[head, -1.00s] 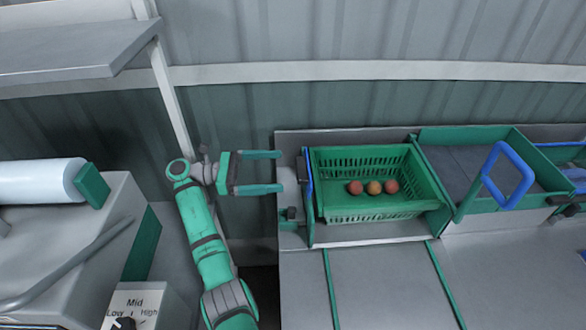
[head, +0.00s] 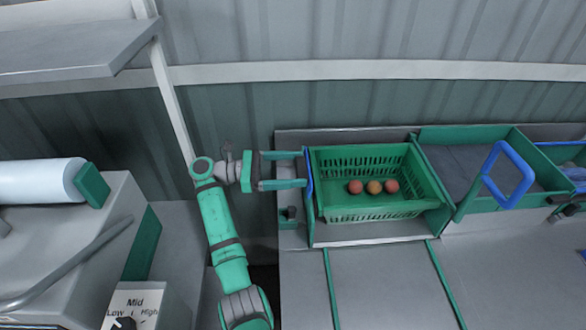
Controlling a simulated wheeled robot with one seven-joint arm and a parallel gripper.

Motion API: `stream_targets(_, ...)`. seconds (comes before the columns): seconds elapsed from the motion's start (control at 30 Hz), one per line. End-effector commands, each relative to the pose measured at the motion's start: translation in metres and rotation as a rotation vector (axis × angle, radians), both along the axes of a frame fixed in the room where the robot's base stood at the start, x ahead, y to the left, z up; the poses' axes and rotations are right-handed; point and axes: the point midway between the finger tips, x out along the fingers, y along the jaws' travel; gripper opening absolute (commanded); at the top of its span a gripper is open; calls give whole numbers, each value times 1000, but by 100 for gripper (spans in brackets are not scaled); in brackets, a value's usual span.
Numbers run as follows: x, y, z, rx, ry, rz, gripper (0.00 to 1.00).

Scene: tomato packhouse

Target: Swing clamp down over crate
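A green slatted crate (head: 372,213) holds three reddish tomatoes (head: 373,187) and sits in a bay on the grey bench. A narrow blue bar (head: 309,184), seen nearly edge-on, stands at the crate's left side; it looks like the clamp, upright beside the crate and not over it. My gripper (head: 303,169) is open, its two green fingers pointing right. Their tips reach the blue bar at the crate's left side. The dark piece there is now mostly hidden by the fingers. I cannot tell whether they touch the bar.
A second green-walled bay (head: 517,136) stands to the right, with a blue loop (head: 508,175) tilted up at its front. The bench front (head: 375,285) is clear. A machine with a white roller (head: 40,181) and a Low/Mid/High dial box (head: 140,303) stands at left. A shelf (head: 75,50) hangs above.

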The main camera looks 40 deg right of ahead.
Motion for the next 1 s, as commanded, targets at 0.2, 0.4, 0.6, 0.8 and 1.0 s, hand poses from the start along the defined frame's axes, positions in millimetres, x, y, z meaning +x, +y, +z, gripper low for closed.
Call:
stream_targets(0.2, 0, 0, 1, 9, -8, -1, 56)
stream_targets(0.4, -1, -2, 5, 65, -45, 0, 56)
stream_targets(0.6, -4, -6, 10, 185, -120, 0, 56)
stream_targets(0.8, -7, -13, 15, 344, -217, 3, 56)
stream_targets(1.0, -12, -22, 19, 507, -319, 4, 56)
